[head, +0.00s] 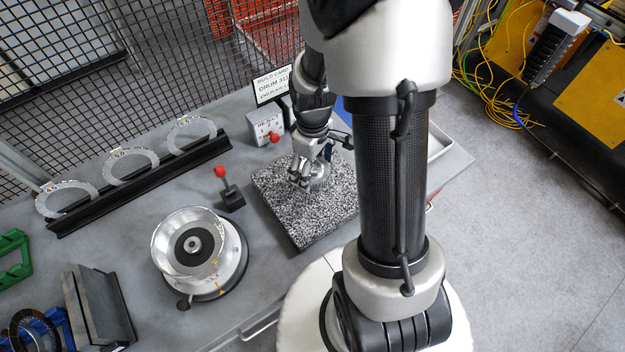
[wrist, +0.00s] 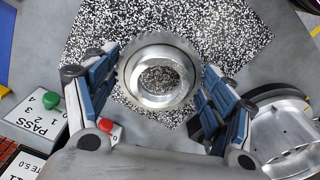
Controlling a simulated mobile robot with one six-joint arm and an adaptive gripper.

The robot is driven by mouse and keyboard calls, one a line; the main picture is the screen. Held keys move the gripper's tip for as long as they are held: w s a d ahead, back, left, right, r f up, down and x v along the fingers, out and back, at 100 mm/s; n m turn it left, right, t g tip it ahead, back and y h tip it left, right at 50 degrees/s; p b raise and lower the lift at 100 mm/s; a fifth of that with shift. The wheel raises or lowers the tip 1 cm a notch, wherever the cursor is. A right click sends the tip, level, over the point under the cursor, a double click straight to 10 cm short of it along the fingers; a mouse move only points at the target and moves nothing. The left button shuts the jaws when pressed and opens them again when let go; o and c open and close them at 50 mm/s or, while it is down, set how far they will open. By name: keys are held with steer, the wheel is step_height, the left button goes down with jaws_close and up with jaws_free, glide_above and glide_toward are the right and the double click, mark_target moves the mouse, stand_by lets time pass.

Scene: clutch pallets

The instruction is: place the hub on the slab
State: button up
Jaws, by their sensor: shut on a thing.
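The hub (wrist: 133,72), a shiny metal ring with a toothed flange, sits between the pads of my gripper (wrist: 160,78). My gripper is shut on it. Speckled slab shows through the hub's central hole. The slab (head: 309,224) is a black-and-white speckled square plate on the bench; it also shows in the wrist view (wrist: 190,22). In the head view my gripper (head: 311,172) is over the slab's back part, with the hub mostly hidden by the fingers. I cannot tell whether the hub touches the slab.
A round metal drum (head: 222,262) stands left of the slab. A red-knobbed lever (head: 230,190) is between them. A button box (head: 265,128) and build card (head: 273,85) stand behind. Clear rings (head: 130,165) stand in a black rack (head: 145,184). The slab's front is clear.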

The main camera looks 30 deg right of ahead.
steer(key=shift+f+b, duration=0.6)
steer(key=shift+f, duration=2.15)
steer(key=shift+f, duration=0.2)
steer(key=o, duration=1.6)
steer(key=shift+c, duration=0.2)
step_height(320, 180, up, 12)
steer(key=p, duration=0.3)
step_height(320, 180, up, 19)
steer(key=m+t, duration=0.5)
glide_above(313, 179)
steer(key=s+a, duration=0.9)
steer(key=s, duration=0.2)
steer(key=shift+a+r, duration=0.1)
steer(key=shift+a, duration=0.05)
